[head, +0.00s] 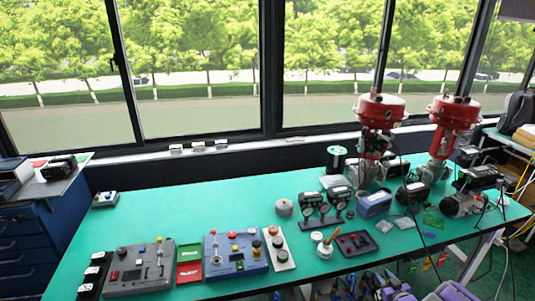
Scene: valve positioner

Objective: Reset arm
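My gripper is not visible in the head view, and I cannot make out my arm for certain. Grey and purple parts show at the bottom edge, right of the middle, cut off by the frame; I cannot tell what they are. The green-topped workbench (165,215) spans the view in front of me. Two red-topped valve actuators (380,112) (453,112) stand upright on its right side. A pair of dark gauges or regulators (320,205) stands near the middle of the bench.
A grey control box (140,270) and a blue-grey control box (236,255) lie along the front edge. Blue drawers (30,235) stand at left. The bench's back left is mostly clear.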

